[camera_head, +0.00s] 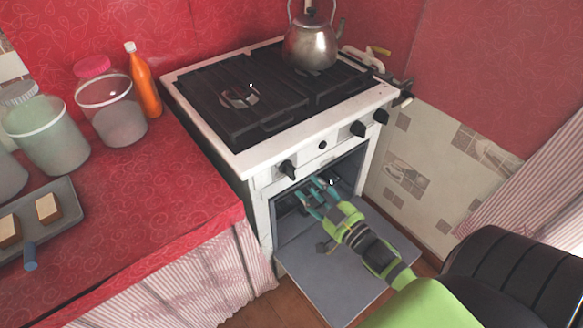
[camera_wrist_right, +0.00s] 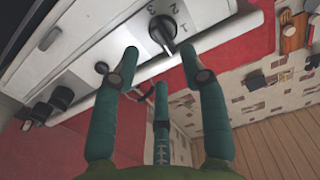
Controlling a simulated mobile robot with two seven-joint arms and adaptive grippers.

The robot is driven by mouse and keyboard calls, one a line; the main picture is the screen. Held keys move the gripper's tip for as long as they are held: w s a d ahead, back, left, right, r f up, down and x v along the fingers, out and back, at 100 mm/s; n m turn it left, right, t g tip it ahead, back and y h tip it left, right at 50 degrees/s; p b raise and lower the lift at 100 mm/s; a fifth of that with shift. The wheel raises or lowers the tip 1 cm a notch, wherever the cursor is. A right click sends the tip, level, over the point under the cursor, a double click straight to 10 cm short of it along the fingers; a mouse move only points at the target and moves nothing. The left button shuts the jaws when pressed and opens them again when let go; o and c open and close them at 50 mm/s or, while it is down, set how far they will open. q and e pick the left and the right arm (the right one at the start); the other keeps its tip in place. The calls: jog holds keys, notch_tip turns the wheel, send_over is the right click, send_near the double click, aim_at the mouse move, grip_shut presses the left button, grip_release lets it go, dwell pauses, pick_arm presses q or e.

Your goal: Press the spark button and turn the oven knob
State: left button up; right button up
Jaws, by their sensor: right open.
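The white stove (camera_head: 250,160) has a front panel with a black knob (camera_head: 287,169) at its left end. In the right wrist view this black knob (camera_wrist_right: 163,30) has the numbers 1, 2 and 3 beside it. A small round black button (camera_head: 322,145) sits right of it; the button also shows in the wrist view (camera_wrist_right: 101,68). Which knob is the oven knob is not labelled. My right gripper (camera_head: 316,188) is open and empty, just below the panel before the oven opening. Its teal fingers appear apart from knob and button. My left gripper is not in view.
The oven door (camera_head: 335,285) hangs open below my right arm. Two more knobs (camera_head: 358,129) (camera_head: 380,116) sit further right on the panel. A kettle (camera_head: 311,45) stands on the hob. The red counter (camera_head: 165,185) at left holds jars, an orange bottle (camera_head: 144,82) and a tray (camera_head: 68,222).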

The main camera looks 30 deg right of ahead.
aim_at(290, 171)
jog(key=w, duration=0.6)
jog(key=shift+w+a, duration=0.2)
jog(key=shift+w, duration=0.15)
grip_shut()
